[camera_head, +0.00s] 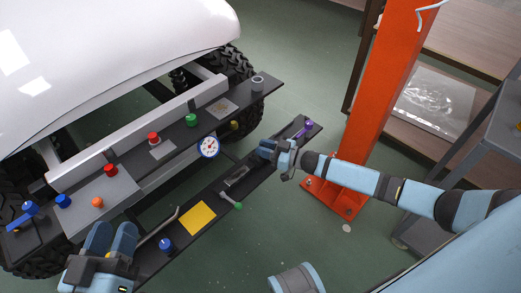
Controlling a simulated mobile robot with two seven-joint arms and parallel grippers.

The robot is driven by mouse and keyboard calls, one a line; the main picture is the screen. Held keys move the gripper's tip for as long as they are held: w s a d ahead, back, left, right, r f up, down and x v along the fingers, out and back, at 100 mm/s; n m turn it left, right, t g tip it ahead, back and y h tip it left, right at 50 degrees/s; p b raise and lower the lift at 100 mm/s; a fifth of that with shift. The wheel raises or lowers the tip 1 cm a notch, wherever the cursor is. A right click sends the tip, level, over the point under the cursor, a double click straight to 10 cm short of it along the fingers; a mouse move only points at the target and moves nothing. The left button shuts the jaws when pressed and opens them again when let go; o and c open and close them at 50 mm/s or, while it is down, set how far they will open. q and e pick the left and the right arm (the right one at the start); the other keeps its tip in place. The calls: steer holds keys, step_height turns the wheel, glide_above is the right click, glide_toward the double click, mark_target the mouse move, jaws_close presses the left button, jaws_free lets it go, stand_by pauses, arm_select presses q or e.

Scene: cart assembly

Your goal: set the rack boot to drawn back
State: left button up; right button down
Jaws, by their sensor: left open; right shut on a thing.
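I cannot clearly pick out the rack boot; it may be hidden behind my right gripper. My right gripper (266,149) is low over the dark front board (260,172), shut on a small part there that its fingers hide. My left gripper (105,262) is open at the bottom left, beside the near end of the front board and apart from the parts there.
The front board carries a purple-handled part (303,129), a green-tipped lever (231,200), a yellow plate (198,218) and a blue knob (166,245). A rear board has several coloured knobs and a round gauge (209,147). An orange post (385,100) stands right.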

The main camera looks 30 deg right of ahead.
steer(key=shift+w+d, duration=0.1)
steer(key=shift+d, duration=0.15)
arm_select(q)
steer(key=shift+d, duration=0.1)
arm_select(e)
steer(key=c, duration=1)
jaws_free()
steer(key=shift+o, duration=0.2)
arm_select(q)
steer(key=shift+t, duration=0.8)
steer(key=r+p, duration=0.3)
steer(key=r, duration=0.1)
steer(key=shift+s+a+p, duration=0.1)
steer(key=shift+a+p, duration=0.25)
arm_select(e)
steer(key=v, duration=1.4)
